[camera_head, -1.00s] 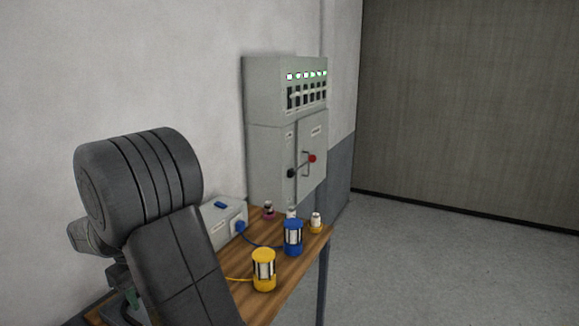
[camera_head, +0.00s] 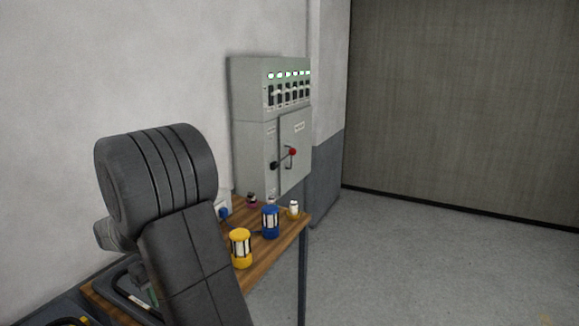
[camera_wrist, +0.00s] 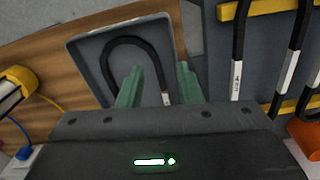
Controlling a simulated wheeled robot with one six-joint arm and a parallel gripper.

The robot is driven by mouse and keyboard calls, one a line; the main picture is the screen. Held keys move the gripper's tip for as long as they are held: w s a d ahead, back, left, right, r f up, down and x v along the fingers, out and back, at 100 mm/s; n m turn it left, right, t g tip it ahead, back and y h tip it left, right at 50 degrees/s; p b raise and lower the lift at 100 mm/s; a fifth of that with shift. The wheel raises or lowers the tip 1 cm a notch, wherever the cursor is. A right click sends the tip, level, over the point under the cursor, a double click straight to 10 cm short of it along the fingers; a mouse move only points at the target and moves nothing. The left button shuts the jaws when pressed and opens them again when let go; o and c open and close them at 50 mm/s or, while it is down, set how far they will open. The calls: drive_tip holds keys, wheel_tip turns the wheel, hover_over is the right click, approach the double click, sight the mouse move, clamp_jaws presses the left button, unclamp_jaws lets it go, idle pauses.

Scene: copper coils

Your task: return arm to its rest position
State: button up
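My gripper (camera_wrist: 158,85) shows in the wrist view as two green fingers, spread apart with nothing held between them. Beyond the fingers is a grey tray (camera_wrist: 83,62) with a black U-shaped cable (camera_wrist: 133,42) in it. The cable's white-labelled end shows between the fingers, apart from them as far as I can tell.
A wooden table (camera_head: 285,238) holds a yellow coil (camera_head: 241,248), a blue coil (camera_head: 270,221) and small jars. A grey control cabinet (camera_head: 258,150) stands behind. More black cables lie on a yellow-edged rack (camera_wrist: 268,7) at right in the wrist view. The floor right of the table is clear.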

drive_tip(key=w+d+f+m, duration=0.2)
drive_tip(key=d+f, duration=0.1)
drive_tip(key=d, duration=0.5)
drive_tip(key=w+d+f+m, duration=0.3)
drive_tip(key=d, duration=0.5)
drive_tip(key=shift+w+d+f+m, duration=0.15)
drive_tip(key=shift+d+f+m, duration=0.1)
drive_tip(key=shift+f+m, duration=0.05)
